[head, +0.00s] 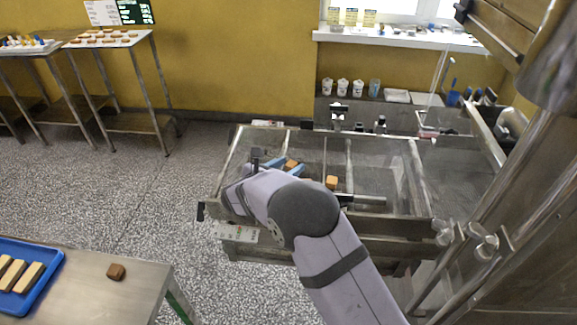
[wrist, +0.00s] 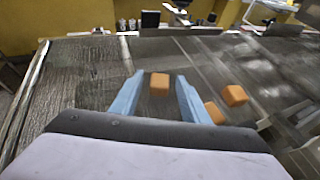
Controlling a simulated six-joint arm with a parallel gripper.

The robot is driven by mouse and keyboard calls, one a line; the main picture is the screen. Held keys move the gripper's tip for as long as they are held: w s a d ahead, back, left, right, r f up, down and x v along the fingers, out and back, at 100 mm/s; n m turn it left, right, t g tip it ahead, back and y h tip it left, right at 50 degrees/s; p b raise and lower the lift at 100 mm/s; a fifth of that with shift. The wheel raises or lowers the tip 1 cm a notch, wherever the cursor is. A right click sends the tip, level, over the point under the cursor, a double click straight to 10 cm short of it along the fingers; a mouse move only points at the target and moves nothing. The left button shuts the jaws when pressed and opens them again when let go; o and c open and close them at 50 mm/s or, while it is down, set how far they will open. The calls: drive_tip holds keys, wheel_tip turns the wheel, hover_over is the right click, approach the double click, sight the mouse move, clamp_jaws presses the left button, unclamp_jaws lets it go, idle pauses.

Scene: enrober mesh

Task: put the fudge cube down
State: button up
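My gripper (wrist: 160,79) has two blue fingers, and they stand apart with nothing held between them. An orange-brown fudge cube (wrist: 159,83) shows between the fingertips in the wrist view, with a gap on each side. It appears to rest on the wire mesh (wrist: 88,70). In the head view this cube (head: 291,165) is beside the blue fingers (head: 276,162), partly covered. Two more cubes show right of the fingers in the wrist view, one clear (wrist: 234,95) and one partly behind the right finger (wrist: 214,112). One cube (head: 332,182) shows right of my gripper in the head view.
The mesh sits in a metal frame (head: 410,160) with crossbars. A steel table (head: 80,292) at front left bears a blue tray (head: 50,262) of pale bars and a dark brown cube (head: 116,271). The mesh left of the fingers looks clear.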

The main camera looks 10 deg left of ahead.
drive_tip(key=shift+r, duration=0.25)
drive_tip(key=shift+s+a, duration=0.15)
drive_tip(key=shift+s, duration=0.1)
drive_tip(key=b+v, duration=0.3)
drive_tip(key=v, duration=0.7)
drive_tip(key=shift+s+r, duration=0.1)
drive_tip(key=shift+s, duration=0.05)
drive_tip(key=shift+s+a+r, duration=0.1)
drive_tip(key=shift+s+r, duration=0.1)
drive_tip(key=shift+s, duration=0.15)
drive_tip(key=shift+o, duration=0.9)
drive_tip(key=shift+s, duration=0.1)
